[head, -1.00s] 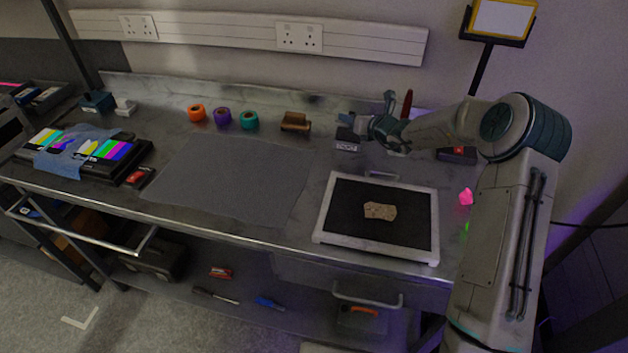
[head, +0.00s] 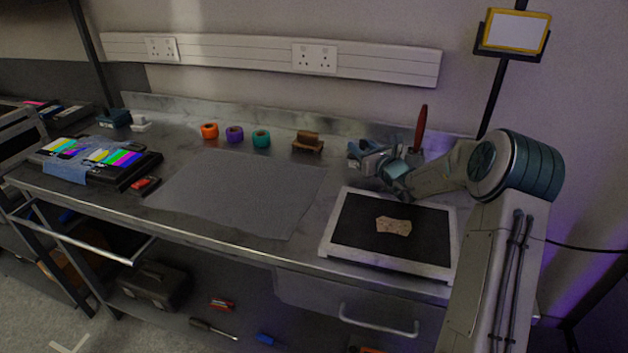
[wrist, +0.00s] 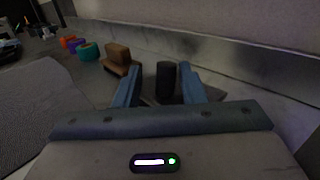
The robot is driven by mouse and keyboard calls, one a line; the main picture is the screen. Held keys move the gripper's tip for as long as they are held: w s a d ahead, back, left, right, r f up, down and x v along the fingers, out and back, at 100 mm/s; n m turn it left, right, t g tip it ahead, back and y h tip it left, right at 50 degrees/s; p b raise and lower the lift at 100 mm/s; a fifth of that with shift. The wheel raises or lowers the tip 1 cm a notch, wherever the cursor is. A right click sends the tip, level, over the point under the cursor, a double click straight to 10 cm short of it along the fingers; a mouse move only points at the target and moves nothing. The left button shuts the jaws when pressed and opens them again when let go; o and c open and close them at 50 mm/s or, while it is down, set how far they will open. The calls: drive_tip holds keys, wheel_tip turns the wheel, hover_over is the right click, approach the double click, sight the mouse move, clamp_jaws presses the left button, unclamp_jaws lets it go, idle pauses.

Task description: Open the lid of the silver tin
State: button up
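My gripper (head: 362,150) is at the back of the bench, behind the white-framed tray. In the wrist view its two blue fingers (wrist: 160,80) are apart, with a dark upright cylinder (wrist: 166,80), apparently a knob, standing between them. The right finger looks very near the knob, and there is a wider gap on the left; I cannot tell whether either touches. A flat grey surface (wrist: 148,98) under the knob may be the lid of the silver tin. The rest of the tin is hidden by my gripper in both views.
A brown block-like object (head: 307,142) stands left of my gripper, with teal (head: 261,139), purple (head: 234,134) and orange (head: 209,131) rolls further left. A red-handled tool (head: 421,127) stands behind my wrist. The white-framed tray (head: 325,235) is in front. The grey mat (head: 235,195) is clear.

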drive_tip(key=v, duration=0.6)
drive_tip(key=shift+s+d, duration=0.2)
drive_tip(key=shift+d, duration=0.15)
wheel_tip(320, 180, up, 8)
drive_tip(key=s+a+r+n+g+y+p, duration=0.1)
drive_tip(key=s+a+n+g+p, duration=0.1)
drive_tip(key=s+a+n+g, duration=0.7)
drive_tip(key=s+a+n, duration=0.4)
drive_tip(key=s+n, duration=0.2)
drive_tip(key=s, duration=0.2)
drive_tip(key=shift+s+a+y+p, duration=0.2)
drive_tip(key=shift+s+y+p, duration=0.1)
drive_tip(key=shift+s+p, duration=0.1)
drive_tip(key=shift+o, duration=0.2)
drive_tip(key=shift+r, duration=0.15)
